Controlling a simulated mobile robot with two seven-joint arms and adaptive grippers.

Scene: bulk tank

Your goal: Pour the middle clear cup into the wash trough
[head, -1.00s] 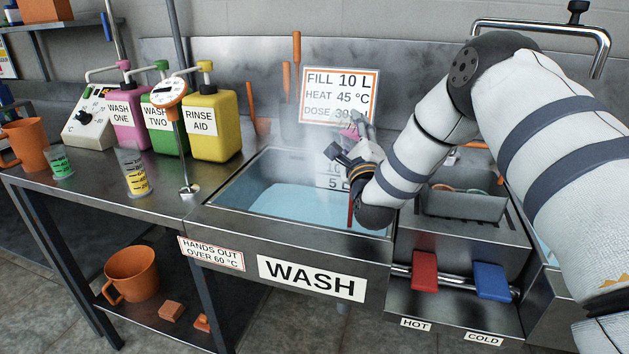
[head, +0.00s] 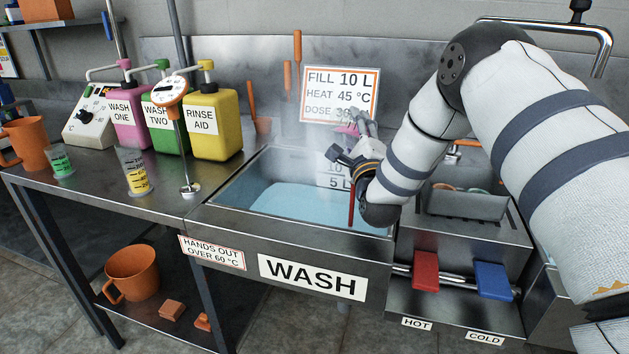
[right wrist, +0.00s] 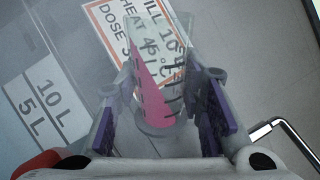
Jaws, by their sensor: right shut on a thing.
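My right gripper (head: 358,132) is shut on a clear cup (right wrist: 150,60) with graduation marks and pink liquid. In the right wrist view the cup sits between both fingers, and the liquid lies as a slanted wedge, so the cup is tilted. In the head view only a bit of pink (head: 346,128) shows past the fingers, above the back right of the wash trough (head: 290,225). The trough holds pale blue steaming water (head: 295,200). No falling stream is clear to see. My left gripper is not in view.
A cup with green liquid (head: 62,161) and one with yellow liquid (head: 135,172) stand on the left counter. A thermometer (head: 184,150) stands by the trough's left edge. Pump bottles (head: 213,120) are behind. A dose sign (head: 340,95) hangs behind the trough.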

